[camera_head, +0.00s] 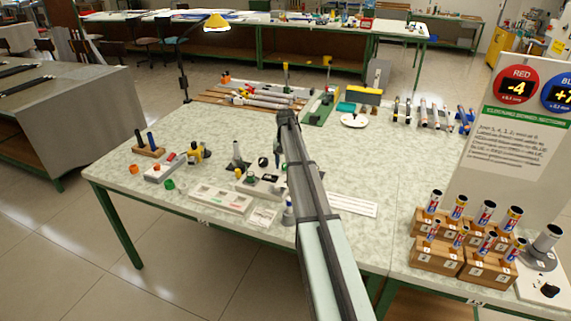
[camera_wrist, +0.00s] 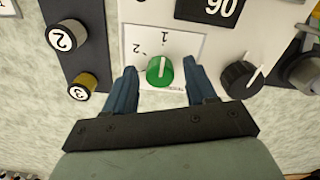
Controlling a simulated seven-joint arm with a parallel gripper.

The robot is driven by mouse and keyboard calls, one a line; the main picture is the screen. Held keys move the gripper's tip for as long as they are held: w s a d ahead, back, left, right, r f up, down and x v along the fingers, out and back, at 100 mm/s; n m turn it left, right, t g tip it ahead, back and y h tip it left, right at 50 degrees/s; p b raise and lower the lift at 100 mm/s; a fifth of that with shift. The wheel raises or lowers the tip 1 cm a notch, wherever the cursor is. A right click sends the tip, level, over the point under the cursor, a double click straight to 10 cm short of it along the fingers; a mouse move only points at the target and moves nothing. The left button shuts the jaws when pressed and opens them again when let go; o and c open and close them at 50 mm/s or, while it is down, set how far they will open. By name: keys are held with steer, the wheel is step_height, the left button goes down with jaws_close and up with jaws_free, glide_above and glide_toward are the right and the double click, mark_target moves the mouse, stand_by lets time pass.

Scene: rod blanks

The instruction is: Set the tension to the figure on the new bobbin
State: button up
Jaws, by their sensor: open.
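A green round knob (camera_wrist: 160,70) with a white line sits on a white plate (camera_wrist: 185,48) marked 1 and 2 in the wrist view. Its line points up, close to the 1. My gripper (camera_wrist: 159,74) is open, with one blue finger on each side of the knob and a gap showing on both sides. Two round pieces, a grey one labelled 2 (camera_wrist: 66,36) and a brass-coloured one labelled 3 (camera_wrist: 82,87), are on a dark strip at the left. I cannot tell which thing is the new bobbin.
A black knob (camera_wrist: 240,80) is right of the green one, below a display reading 90 (camera_wrist: 212,10).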

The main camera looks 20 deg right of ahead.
steer(key=shift+r, duration=0.15)
step_height(320, 180, up, 14)
steer(key=shift+f, duration=0.2)
stand_by(0.6)
